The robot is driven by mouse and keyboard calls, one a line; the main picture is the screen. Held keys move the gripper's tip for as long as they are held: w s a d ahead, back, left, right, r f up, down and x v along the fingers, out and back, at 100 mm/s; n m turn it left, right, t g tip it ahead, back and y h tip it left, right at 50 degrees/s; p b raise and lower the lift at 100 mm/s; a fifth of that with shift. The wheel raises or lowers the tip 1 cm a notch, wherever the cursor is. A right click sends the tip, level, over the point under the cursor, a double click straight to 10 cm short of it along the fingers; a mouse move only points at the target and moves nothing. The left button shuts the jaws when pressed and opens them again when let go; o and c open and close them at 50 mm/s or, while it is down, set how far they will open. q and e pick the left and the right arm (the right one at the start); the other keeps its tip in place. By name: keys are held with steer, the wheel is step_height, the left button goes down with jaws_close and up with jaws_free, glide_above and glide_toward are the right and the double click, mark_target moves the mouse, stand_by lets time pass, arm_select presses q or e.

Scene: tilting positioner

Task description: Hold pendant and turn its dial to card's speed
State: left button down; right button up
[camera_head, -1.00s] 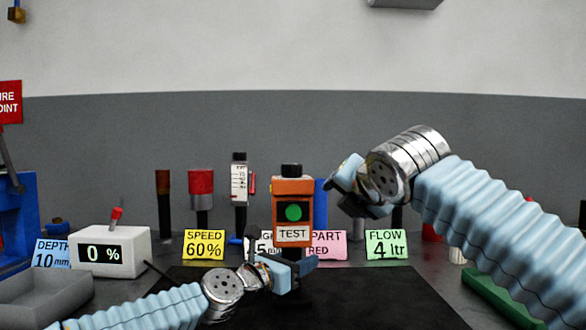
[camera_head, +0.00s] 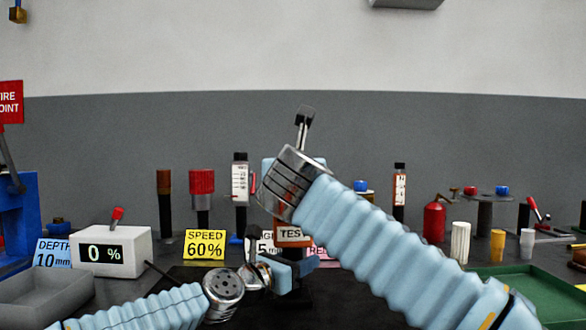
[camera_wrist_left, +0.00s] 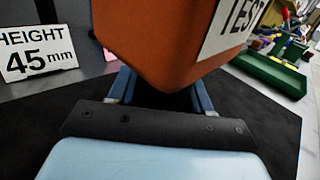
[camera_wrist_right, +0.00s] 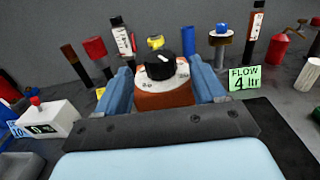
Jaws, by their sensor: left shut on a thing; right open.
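The orange pendant (camera_head: 293,236) with a TEST label stands over the black mat; my right arm hides its upper part in the head view. My left gripper (camera_head: 291,272) is shut on the pendant's lower part; the orange body fills the left wrist view (camera_wrist_left: 160,45). The pendant's black dial (camera_wrist_right: 160,65), with a white mark, sits on its top face in the right wrist view. My right gripper (camera_wrist_right: 168,82) is open, its fingers on either side of the pendant's top; contact cannot be told. The yellow card (camera_head: 204,244) reads SPEED 60%. The white display box (camera_head: 110,250) reads 0 %.
Other cards stand around: DEPTH 10 mm (camera_head: 52,253), HEIGHT 45 mm (camera_wrist_left: 37,52) and FLOW 4 ltr (camera_wrist_right: 246,79). A grey tray (camera_head: 45,297) is at left, a green tray (camera_head: 535,300) at right. Several tools stand along the back.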

steer(key=shift+w, duration=1.3)
steer(key=c, duration=1.1)
steer(key=shift+d+y, duration=0.15)
steer(key=shift+y, duration=0.15)
steer(key=n+y, duration=0.1)
steer(key=y, duration=0.1)
steer(key=n+g+y, duration=0.1)
steer(key=n+y, duration=0.1)
steer(key=shift+w+d+f+y, duration=0.1)
steer(key=shift+w+d+y, duration=0.05)
steer(key=shift+d+y, duration=0.2)
steer(key=shift+w+f+n+g+y, duration=0.1)
steer(key=shift+n+g+y, duration=0.5)
steer(key=shift+n+y, duration=0.7)
steer(key=shift+d+y, duration=0.1)
steer(key=shift+y, duration=0.15)
steer(key=shift+n+g+y, duration=0.3)
steer(key=shift+y, duration=0.1)
